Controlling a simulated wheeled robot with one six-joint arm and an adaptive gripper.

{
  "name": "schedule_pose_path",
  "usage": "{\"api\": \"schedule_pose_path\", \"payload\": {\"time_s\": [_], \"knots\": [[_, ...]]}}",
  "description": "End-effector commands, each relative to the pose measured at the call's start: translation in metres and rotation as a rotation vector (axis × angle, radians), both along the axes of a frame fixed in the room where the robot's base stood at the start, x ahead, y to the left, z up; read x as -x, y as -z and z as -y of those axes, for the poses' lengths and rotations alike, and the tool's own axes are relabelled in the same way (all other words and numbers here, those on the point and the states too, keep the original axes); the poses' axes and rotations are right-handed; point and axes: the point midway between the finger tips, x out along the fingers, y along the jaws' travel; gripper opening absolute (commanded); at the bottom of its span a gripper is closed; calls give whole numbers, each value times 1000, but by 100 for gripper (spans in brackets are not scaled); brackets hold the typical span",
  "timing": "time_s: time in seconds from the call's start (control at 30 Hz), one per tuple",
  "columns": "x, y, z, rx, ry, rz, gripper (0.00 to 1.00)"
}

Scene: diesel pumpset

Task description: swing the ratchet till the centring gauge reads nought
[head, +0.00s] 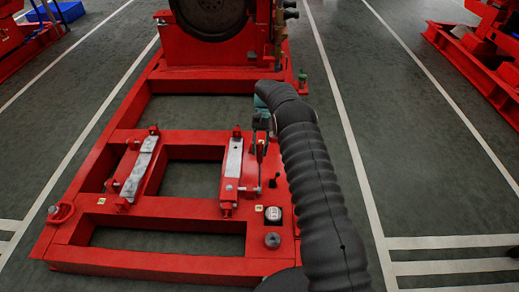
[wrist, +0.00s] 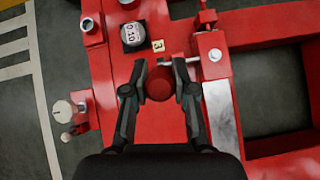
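In the wrist view a round red knob (wrist: 159,85), seen end-on, sits between the two fingertips of my gripper (wrist: 160,78). The fingertips meet its left and right sides, so my gripper looks shut on it. It appears to be the end of the ratchet's handle; the rest of the ratchet is hidden below it. The round centring gauge (wrist: 133,35) has a white face with small digits, perhaps 0.10, too small to read surely. In the head view the gauge (head: 273,214) stands on the red frame, and my arm largely hides my gripper (head: 258,140).
A yellow label marked 3 (wrist: 158,46) is beside the gauge. A red bracket with a pale bar (head: 233,160) stands close to my gripper; a second pale bar (head: 139,168) lies farther left. A large dark wheel (head: 212,12) is at the back. Open floor borders the frame.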

Motion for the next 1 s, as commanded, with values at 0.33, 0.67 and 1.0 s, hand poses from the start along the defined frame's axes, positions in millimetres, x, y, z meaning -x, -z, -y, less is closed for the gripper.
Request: {"api": "schedule_pose_path", "payload": {"time_s": [0.33,0.67,1.0], "knots": [[0,0,0,0,0,1,52],[-1,-29,0,0,1,4,52],[0,-85,0,1,0,2,52]]}}
